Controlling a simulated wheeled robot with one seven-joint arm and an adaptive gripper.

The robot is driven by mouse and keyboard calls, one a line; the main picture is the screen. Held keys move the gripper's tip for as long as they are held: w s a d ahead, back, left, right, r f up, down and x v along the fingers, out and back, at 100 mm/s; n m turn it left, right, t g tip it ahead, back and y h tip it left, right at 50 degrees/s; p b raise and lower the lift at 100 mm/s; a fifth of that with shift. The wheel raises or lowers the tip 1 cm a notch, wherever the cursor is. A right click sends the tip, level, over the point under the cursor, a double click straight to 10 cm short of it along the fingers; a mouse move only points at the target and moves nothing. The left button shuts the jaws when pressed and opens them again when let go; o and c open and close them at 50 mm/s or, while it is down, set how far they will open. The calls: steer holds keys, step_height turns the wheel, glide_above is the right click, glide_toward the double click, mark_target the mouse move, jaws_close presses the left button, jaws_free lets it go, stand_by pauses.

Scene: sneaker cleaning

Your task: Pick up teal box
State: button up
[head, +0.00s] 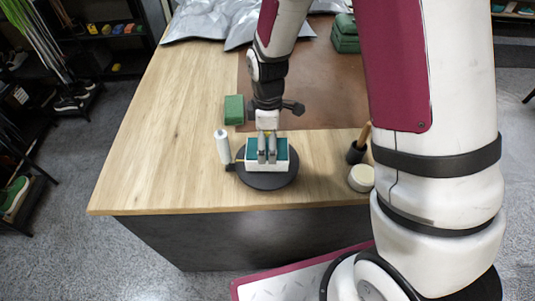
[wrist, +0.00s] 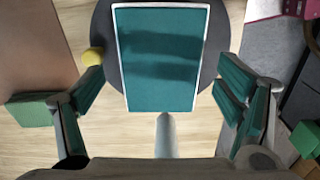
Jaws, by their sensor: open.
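The teal box (head: 283,150) has a teal top and white sides. It rests on a dark round stand (head: 262,183) near the table's front edge. In the wrist view its teal top (wrist: 160,55) fills the upper middle, with dark shadows across it. My gripper (head: 267,154) is above the box in the head view, its fingers overlapping the top. In the wrist view my open gripper (wrist: 160,88) has one teal-padded finger on each side of the box, with gaps between. I cannot tell the exact height of the fingertips over the box.
A white bottle (head: 223,147) stands just left of the stand. A green block (head: 234,109) lies behind it. A dark cup with a wooden handle (head: 357,151) and a pale round jar (head: 361,178) are to the right. The table's left part (head: 150,165) is clear.

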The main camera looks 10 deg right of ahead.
mark_target(267, 148)
steer(key=shift+f+p, duration=0.45)
steer(key=shift+f, duration=1.7)
steer(key=c, duration=1.5)
steer(key=shift+c, duration=0.2)
steer(key=shift+r, duration=0.2)
